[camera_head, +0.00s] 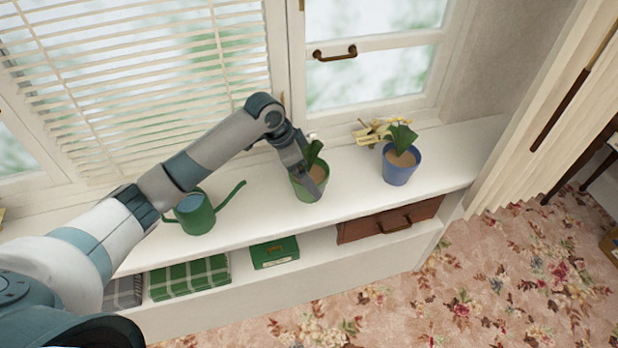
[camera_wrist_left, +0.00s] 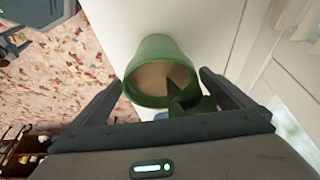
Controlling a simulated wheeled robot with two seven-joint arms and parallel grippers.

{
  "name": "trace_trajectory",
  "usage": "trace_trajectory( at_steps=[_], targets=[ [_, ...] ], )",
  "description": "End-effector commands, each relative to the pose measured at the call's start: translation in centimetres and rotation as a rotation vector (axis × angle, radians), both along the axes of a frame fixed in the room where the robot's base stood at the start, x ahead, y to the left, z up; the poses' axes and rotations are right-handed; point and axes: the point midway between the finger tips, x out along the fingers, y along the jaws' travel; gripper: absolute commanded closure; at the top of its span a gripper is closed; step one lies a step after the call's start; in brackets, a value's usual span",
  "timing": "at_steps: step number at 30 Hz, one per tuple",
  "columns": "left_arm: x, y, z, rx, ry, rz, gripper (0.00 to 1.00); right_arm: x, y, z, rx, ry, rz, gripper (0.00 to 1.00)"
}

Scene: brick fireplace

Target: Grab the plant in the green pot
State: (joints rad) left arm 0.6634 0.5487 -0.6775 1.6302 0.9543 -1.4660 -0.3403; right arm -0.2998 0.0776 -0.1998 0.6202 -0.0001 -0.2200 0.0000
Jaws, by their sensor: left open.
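The green pot (camera_head: 309,186) with a leafy plant stands upright on the white windowsill in the head view. My left gripper (camera_head: 304,178) is at the pot, partly covering the plant and the pot's rim. In the left wrist view the green pot (camera_wrist_left: 150,65) shows with its brown soil and dark leaves, between the two spread fingers of my left gripper (camera_wrist_left: 160,92). The fingers are open, one on each side of the pot; I cannot tell whether either touches it.
A blue pot (camera_head: 401,166) with a plant stands to the right on the sill. A green watering can (camera_head: 196,213) stands to the left, close to my arm. A yellowish object (camera_head: 372,131) lies behind the blue pot. Window blinds (camera_head: 140,80) rise behind the sill.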

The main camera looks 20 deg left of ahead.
Motion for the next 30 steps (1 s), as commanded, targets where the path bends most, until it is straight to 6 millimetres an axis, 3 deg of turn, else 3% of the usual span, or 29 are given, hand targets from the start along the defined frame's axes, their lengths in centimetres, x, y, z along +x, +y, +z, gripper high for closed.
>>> trace_trajectory(
  at_steps=[7,21,23,28,30],
  targets=[
    [0.4,-0.7,-2.0,0.0,0.0,0.0,0.0,-0.1,0.0,0.8,0.0,0.001,0.0,0.38],
    [0.5,-0.6,-2.1,0.001,-0.001,-0.001,0.0,-0.1,-0.2,0.8,-0.002,0.002,0.001,0.38],
    [0.5,-0.6,-2.1,0.001,-0.001,-0.001,0.12,-0.1,-0.3,0.8,-0.002,0.002,0.001,0.38],
    [0.5,-0.6,-2.1,0.001,-0.001,-0.001,0.53,-0.1,-0.4,0.8,-0.004,0.001,0.002,0.38],
    [0.5,-0.7,-2.0,0.0,-0.003,0.0,0.53,-0.1,-0.4,0.8,-0.004,0.001,0.002,0.38]
  ],
)
